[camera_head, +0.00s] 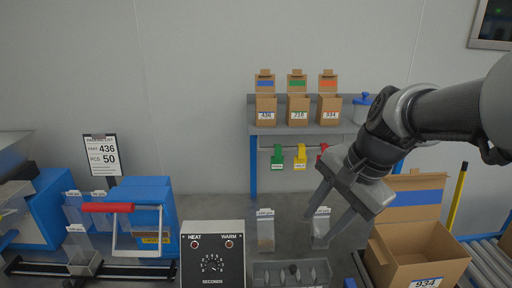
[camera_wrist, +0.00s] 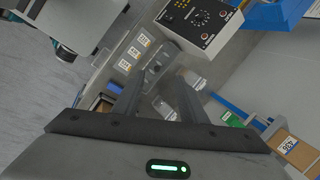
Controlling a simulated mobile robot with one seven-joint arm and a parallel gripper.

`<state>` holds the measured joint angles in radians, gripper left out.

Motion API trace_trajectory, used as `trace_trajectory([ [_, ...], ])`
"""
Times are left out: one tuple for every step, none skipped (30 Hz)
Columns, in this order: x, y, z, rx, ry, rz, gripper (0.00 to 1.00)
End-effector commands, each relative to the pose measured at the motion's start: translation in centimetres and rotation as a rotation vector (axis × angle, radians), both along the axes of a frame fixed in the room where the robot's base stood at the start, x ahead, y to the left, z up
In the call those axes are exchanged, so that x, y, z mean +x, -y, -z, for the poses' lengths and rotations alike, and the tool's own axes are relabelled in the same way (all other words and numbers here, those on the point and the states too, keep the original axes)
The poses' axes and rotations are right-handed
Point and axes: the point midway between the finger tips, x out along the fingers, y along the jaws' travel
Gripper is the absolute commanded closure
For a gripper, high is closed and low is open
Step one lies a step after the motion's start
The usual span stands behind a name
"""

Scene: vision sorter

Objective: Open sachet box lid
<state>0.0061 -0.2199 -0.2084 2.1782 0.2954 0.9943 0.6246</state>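No box is marked as the sachet box. A cardboard box labelled 934 (camera_head: 418,252) stands at the lower right, its flap (camera_head: 415,198) with a blue stripe raised at the back. On the back shelf, three smaller cardboard boxes, 436 (camera_head: 266,105), a green-striped one (camera_head: 298,105) and 934 (camera_head: 328,105), have their lids up. My gripper (camera_head: 317,227) is open, pointing down and left, above the bench to the left of the large box. In the wrist view my fingers (camera_wrist: 158,80) are wide apart with nothing held between them. Clear sachets (camera_head: 265,232) stand below, near the fingers.
A heat sealer control box (camera_head: 212,255) with a dial stands at front centre. A blue machine with a red-handled bar (camera_head: 108,207) is on the left. Small green and yellow holders (camera_head: 300,157) hang under the shelf (camera_head: 350,129). A roller conveyor (camera_head: 490,262) lies at right.

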Motion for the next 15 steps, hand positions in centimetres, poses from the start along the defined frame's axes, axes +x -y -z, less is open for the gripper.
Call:
trace_trajectory([
  [2.0,0.9,3.5,0.063,-0.073,0.142,0.62],
  [3.1,1.3,4.7,0.098,-0.110,0.227,0.62],
  [4.4,1.9,6.2,0.140,-0.158,0.338,0.62],
  [5.4,2.4,7.3,0.167,-0.192,0.415,0.62],
  [6.2,2.9,8.4,0.192,-0.223,0.487,0.62],
  [7.2,3.5,9.8,0.218,-0.261,0.575,0.62],
  [7.9,3.9,10.7,0.237,-0.287,0.636,0.62],
  [8.5,4.3,11.5,0.252,-0.308,0.690,0.62],
  [9.2,4.7,12.4,0.267,-0.332,0.750,0.62],
  [9.6,5.0,13.0,0.277,-0.348,0.789,0.62],
  [9.9,5.2,13.5,0.286,-0.361,0.821,0.62],
  [10.3,5.5,13.9,0.293,-0.374,0.855,0.62],
  [10.5,5.6,14.2,0.298,-0.381,0.873,0.62],
  [10.6,5.6,14.4,0.302,-0.385,0.886,0.62],
  [10.7,5.7,14.6,0.304,-0.390,0.897,0.62],
])
